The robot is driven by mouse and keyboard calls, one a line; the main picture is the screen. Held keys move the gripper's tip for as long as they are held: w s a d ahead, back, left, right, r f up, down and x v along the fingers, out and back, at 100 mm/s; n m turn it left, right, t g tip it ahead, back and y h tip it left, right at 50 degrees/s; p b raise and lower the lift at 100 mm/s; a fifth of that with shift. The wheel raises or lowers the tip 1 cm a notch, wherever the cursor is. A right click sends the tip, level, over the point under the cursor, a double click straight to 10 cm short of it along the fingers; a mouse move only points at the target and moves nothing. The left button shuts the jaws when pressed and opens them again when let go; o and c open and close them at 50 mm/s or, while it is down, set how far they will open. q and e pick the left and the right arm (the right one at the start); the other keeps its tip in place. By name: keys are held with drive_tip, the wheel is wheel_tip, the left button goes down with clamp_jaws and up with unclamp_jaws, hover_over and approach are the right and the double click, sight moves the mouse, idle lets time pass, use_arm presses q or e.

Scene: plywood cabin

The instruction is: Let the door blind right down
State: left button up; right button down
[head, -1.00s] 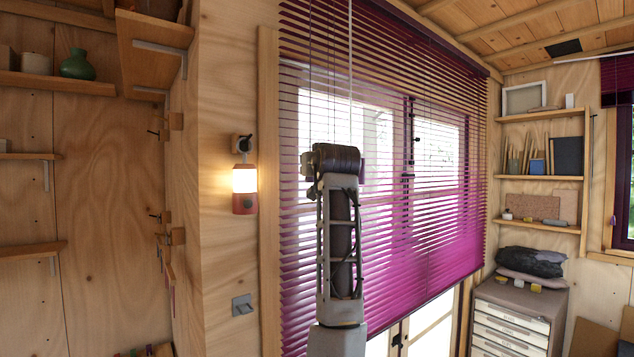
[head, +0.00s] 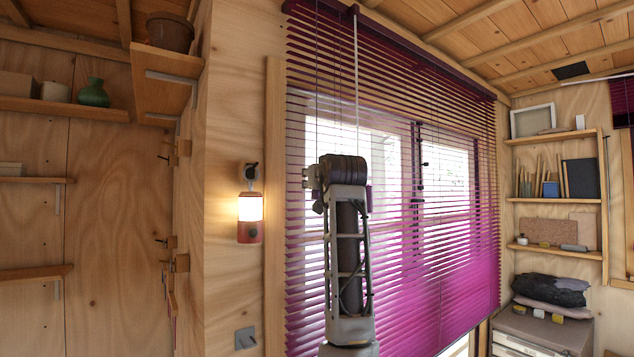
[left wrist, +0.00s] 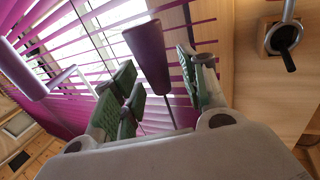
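The purple slatted door blind (head: 400,210) hangs from its headrail over the glazed door. Its lower slats look denser, and its bottom edge at the right stands above a strip of lit door; at the left the frame cuts it off. A pale wand (head: 356,80) hangs before it and passes behind my arm. In the left wrist view, a tapered purple pull (left wrist: 148,50) lies between the green-padded fingers of my left gripper (left wrist: 162,88), which is open with a gap beside the pull. My arm hides the gripper in the head view. My right gripper is not in view.
A lit lantern (head: 249,215) hangs on the wall left of the blind, above a switch (head: 245,338). A wall shelf (head: 168,62) juts out at upper left. Shelves (head: 555,200) and a drawer cabinet (head: 540,325) stand at the right.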

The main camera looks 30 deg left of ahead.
use_arm(q)
drive_tip(key=shift+f, duration=0.1)
drive_tip(key=shift+s+d, duration=0.4)
drive_tip(key=shift+d, duration=0.05)
drive_tip(key=v, duration=1)
drive_tip(key=shift+s+d, duration=0.25)
drive_tip(key=shift+s, duration=0.05)
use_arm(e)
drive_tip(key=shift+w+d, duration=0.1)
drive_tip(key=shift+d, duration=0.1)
